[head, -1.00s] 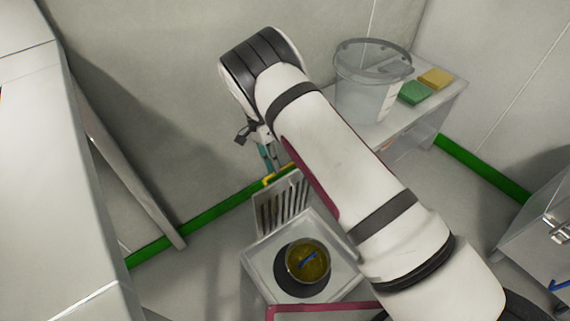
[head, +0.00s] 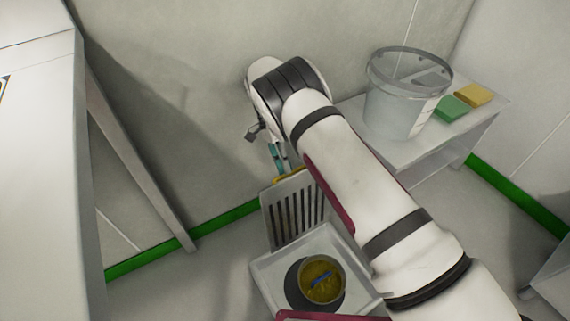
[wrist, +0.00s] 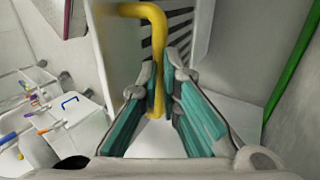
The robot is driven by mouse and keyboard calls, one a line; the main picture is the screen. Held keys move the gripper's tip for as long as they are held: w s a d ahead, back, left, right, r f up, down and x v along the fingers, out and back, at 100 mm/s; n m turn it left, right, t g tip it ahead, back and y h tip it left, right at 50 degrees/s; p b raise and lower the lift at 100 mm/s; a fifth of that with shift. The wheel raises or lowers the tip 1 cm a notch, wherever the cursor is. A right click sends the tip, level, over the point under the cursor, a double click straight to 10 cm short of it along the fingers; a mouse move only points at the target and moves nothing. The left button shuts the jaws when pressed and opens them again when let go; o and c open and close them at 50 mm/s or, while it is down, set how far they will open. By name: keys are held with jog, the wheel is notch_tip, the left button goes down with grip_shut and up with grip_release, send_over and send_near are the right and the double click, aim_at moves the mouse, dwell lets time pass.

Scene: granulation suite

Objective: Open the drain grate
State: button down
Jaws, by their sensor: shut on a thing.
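The drain grate (head: 275,228) is a grey slotted plate standing steeply upright at the back edge of the pale square drain frame (head: 266,272). Its yellow handle (head: 290,177) is at its top edge and shows large in the wrist view (wrist: 157,45). My gripper (head: 279,160) reaches down to this handle. Its teal fingers (wrist: 163,88) are closed around the yellow bar in the wrist view. The drain opening is uncovered and holds a round cup (head: 322,282) with yellow-brown contents and a blue bar across it.
A clear bucket (head: 395,110), a green sponge (head: 452,108) and a yellow sponge (head: 474,95) are on a low bench (head: 400,154) at the right. A white cabinet (head: 40,200) stands at the left. The wall is close behind my gripper.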

jog(key=c, duration=1.4)
grip_release()
jog(key=x, duration=0.2)
jog(key=shift+s+a+f, duration=0.15)
jog(key=shift+f, duration=0.15)
jog(key=shift+r, duration=0.4)
jog(key=shift+c, duration=0.6)
notch_tip(320, 180, up, 10)
jog(key=shift+c, duration=0.7)
